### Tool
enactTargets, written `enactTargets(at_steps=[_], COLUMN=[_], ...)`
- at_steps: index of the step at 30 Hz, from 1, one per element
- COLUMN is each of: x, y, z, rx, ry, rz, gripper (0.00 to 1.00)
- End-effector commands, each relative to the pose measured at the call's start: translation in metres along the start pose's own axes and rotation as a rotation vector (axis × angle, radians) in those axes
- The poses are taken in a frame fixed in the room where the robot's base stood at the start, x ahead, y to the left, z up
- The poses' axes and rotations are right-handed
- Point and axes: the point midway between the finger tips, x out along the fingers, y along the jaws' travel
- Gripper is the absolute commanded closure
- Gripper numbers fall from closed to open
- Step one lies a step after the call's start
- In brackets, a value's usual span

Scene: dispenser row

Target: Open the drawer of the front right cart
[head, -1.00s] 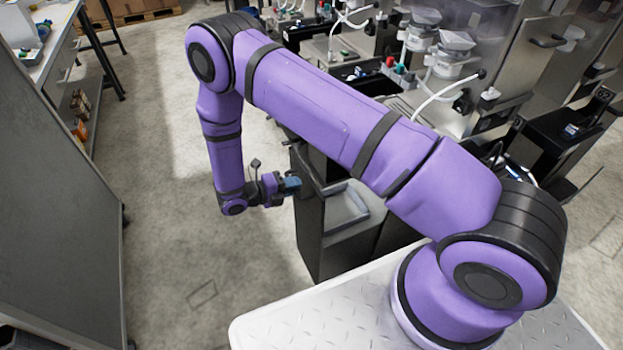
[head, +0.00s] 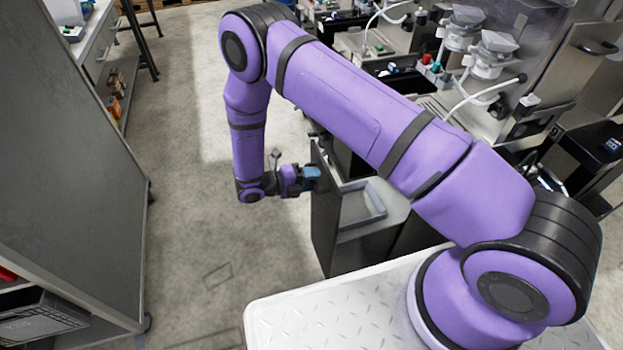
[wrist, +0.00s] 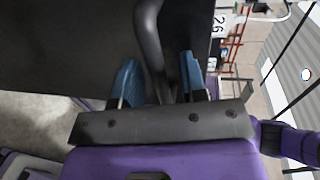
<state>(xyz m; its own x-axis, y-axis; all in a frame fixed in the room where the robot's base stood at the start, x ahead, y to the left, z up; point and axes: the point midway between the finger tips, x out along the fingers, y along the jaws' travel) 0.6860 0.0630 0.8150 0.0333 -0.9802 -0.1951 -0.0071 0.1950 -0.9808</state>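The front right cart (head: 375,245) is a dark, tall unit in the head view, just beyond my white platform and partly behind my arm. Its drawer front (head: 323,215) is a dark panel that stands out from the body, and a grey tray (head: 366,204) shows behind it. My gripper (head: 312,173) is at the top left of this panel.
A tall grey panel (head: 70,150) stands at the left, with a dark crate (head: 40,318) at its foot. The grey floor (head: 200,230) between it and the cart is free. Dispenser machines (head: 490,60) stand at the upper right.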

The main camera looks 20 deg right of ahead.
Motion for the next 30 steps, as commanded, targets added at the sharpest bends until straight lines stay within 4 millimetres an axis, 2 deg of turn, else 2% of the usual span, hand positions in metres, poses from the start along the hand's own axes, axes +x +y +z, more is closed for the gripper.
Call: enactTargets(at_steps=[5,12,18,24,30], x=[-0.019,-0.064,-0.094,-0.106,-0.108], y=[0.000,0.001,0.001,0.001,0.000], z=[0.000,0.000,0.000,0.000,0.000], rx=[0.000,0.001,0.001,-0.001,-0.001], ry=[-0.003,-0.003,-0.002,-0.001,0.000], rz=[0.001,0.002,0.001,0.000,0.000], gripper=[0.61,0.61,0.61,0.61,0.61])
